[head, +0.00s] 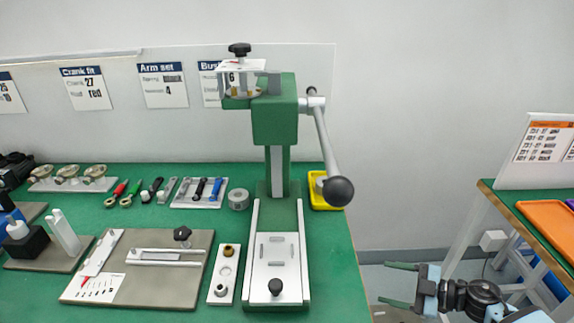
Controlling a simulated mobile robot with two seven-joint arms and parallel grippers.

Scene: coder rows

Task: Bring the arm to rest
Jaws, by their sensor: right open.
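My right gripper (400,285) is at the lower right, past the green table's right edge and above the floor. Its two green fingers point left and are spread apart, with nothing between them. My right arm (480,298) comes in from the bottom right corner. My left gripper is out of view.
A green press (274,120) with a black-knobbed lever (338,190) stands near the right edge of the green bench (335,270). A yellow tray (326,204) sits behind it. Tools, plates and fixtures cover the bench's left. A second table with an orange tray (548,220) stands at right.

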